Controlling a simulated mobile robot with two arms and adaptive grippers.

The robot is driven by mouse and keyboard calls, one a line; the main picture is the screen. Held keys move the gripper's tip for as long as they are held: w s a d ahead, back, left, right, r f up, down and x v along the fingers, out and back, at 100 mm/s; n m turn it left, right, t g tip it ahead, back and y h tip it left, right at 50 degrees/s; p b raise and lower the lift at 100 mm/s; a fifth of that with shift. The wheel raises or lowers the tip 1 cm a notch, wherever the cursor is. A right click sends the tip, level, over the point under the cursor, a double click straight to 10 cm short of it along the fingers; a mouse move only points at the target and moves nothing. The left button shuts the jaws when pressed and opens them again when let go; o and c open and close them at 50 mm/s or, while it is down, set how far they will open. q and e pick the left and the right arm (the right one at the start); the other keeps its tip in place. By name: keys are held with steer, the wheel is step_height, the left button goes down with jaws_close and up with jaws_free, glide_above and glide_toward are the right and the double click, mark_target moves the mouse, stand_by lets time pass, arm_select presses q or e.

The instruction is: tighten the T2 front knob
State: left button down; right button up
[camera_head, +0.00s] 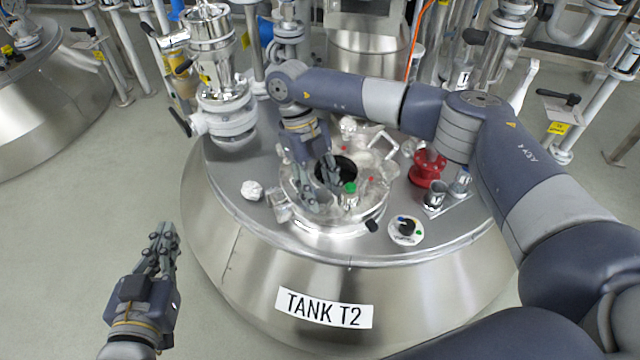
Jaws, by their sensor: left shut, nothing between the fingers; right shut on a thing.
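Tank T2 (240,235) fills the middle of the head view, with a round glass-and-steel hatch (372,200) on its top. My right gripper (322,192) reaches down from above onto the near left part of this hatch. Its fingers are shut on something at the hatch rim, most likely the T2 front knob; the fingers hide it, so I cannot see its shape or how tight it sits. My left gripper (163,232) is shut and empty above the floor, left of the tank.
A green-capped fitting (350,188) stands close right of my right gripper. A red flanged part (428,168), a steel cup (434,195) and a round dial (406,231) sit on the tank top at right. A large valve (225,105) rises at left. Floor at left is clear.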

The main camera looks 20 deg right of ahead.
arm_select(q)
steer(key=shift+s+a+f+g+y+p, duration=0.15)
steer(key=shift+s+f+g, duration=0.15)
steer(key=shift+f, duration=0.3)
steer(key=shift+s+a+f+g+y+p, duration=0.15)
steer(key=shift+s+f+g, duration=0.1)
steer(key=shift+f+g, duration=0.3)
steer(key=shift+s+a+f+g+y, duration=0.15)
steer(key=shift+s+f+g, duration=0.1)
steer(key=shift+f, duration=0.45)
arm_select(e)
steer(key=shift+w+r+m, duration=0.1)
steer(key=shift+m, duration=0.4)
steer(key=o, duration=1)
steer(key=shift+o, duration=0.2)
steer(key=v, duration=1.2)
steer(key=shift+d, duration=0.25)
